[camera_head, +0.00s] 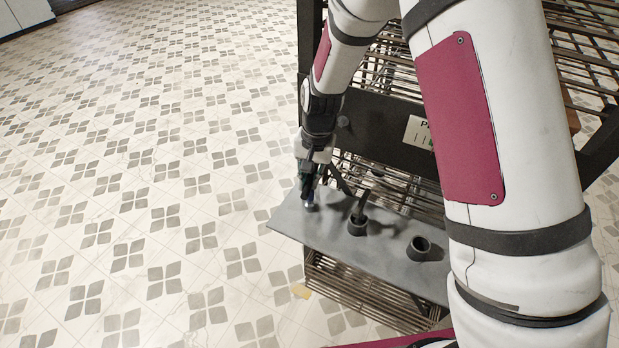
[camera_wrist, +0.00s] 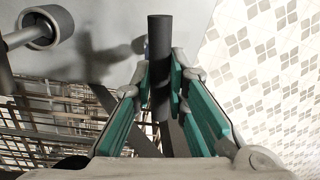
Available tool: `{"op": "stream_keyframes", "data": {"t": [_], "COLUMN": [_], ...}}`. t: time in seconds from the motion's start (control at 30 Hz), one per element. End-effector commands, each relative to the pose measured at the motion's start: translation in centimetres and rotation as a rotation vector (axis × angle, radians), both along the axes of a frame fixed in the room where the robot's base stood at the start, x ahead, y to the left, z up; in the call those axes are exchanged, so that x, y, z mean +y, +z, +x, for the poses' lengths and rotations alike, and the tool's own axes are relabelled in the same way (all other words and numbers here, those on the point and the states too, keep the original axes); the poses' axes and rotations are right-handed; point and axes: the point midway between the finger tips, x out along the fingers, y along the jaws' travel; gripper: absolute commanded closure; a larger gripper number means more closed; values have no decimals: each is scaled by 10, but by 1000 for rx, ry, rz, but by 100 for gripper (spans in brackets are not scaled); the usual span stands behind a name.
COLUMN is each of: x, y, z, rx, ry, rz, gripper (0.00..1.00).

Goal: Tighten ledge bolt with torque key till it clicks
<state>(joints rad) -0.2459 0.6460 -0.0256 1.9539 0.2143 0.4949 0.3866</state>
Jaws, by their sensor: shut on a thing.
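My gripper (camera_head: 309,186) is low over the left end of a grey ledge (camera_head: 330,251). In the wrist view its teal-padded fingers (camera_wrist: 166,88) are shut on a dark cylindrical rod (camera_wrist: 159,38), which looks like the torque key's shaft. The rod sticks out beyond the fingertips; its far end shows no clear contact with anything. A small pale, shiny bit (camera_head: 308,205) shows under the fingers in the head view; I cannot tell whether it is a bolt. No ledge bolt can be clearly made out.
A dark cup (camera_head: 357,226) on the ledge holds another dark tool (camera_head: 361,204); this cup (camera_wrist: 45,27) is also in the wrist view. An empty cup (camera_head: 420,249) stands to its right. A black panel with a label (camera_head: 418,132) and wire racks rise behind. Tiled floor is open at left.

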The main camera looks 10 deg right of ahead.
Motion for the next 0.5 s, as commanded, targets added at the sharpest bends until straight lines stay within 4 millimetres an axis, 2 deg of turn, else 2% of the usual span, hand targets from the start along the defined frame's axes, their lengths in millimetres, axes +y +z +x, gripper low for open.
{"op": "stream_keyframes", "data": {"t": [0.43, 0.47, 0.5], "x": [0, 0, 0], "y": [0, 0, 0], "z": [0, 0, 0], "rx": [1, 1, 1], "ry": [49, 49, 49], "rz": [0, 0, 0], "gripper": [100, 79, 70]}}
